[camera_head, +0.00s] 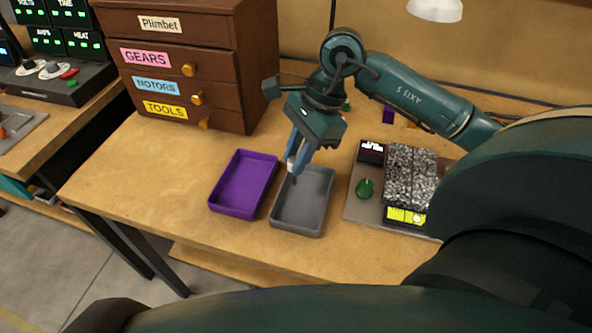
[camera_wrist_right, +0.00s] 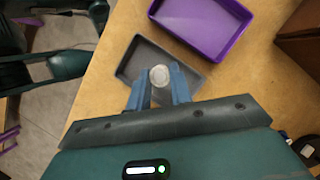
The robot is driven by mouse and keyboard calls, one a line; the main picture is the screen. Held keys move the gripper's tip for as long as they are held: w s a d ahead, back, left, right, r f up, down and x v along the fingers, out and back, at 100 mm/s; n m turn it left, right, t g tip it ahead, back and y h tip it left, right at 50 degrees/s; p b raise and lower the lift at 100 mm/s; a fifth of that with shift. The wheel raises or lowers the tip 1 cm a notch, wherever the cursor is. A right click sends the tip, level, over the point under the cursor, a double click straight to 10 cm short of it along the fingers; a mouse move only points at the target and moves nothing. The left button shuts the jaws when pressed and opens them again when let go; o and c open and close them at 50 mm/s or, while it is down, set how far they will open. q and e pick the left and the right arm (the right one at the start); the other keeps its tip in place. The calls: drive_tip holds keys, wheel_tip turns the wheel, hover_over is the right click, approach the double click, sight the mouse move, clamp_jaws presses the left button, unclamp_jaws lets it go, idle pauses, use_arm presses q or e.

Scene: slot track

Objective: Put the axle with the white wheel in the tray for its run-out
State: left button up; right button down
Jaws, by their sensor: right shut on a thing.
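The white wheel (camera_head: 291,167) is held between the fingers of my right gripper (camera_head: 297,160), above the back left part of the grey tray (camera_head: 298,227). In the right wrist view its round white face (camera_wrist_right: 159,76) shows at the fingertips, with the grey tray (camera_wrist_right: 133,60) beyond it. A thin dark tip, perhaps the axle, shows under the wheel in the head view; most of the axle is hidden. The purple tray (camera_head: 240,185) lies just left of the grey one and looks empty. The grey tray looks empty too. My left gripper is not in view.
A device with a speckled panel (camera_head: 411,175), a green knob (camera_head: 365,187) and a yellow display stands right of the grey tray. A brown drawer cabinet (camera_head: 190,60) stands at the back left. Table in front of the trays is clear.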

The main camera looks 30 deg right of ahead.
drive_tip(key=shift+w+f, duration=0.1)
drive_tip(key=shift+f, duration=2.15)
drive_tip(key=shift+f+b, duration=0.25)
drive_tip(key=shift+b, duration=0.05)
drive_tip(key=c, duration=1.3)
unclamp_jaws()
drive_tip(key=shift+r, duration=0.15)
drive_tip(key=shift+o, duration=0.2)
drive_tip(key=shift+r+p, duration=0.2)
drive_tip(key=shift+p, duration=0.2)
drive_tip(key=v, duration=1.2)
drive_tip(key=shift+b, duration=0.35)
drive_tip(key=shift+a, duration=0.1)
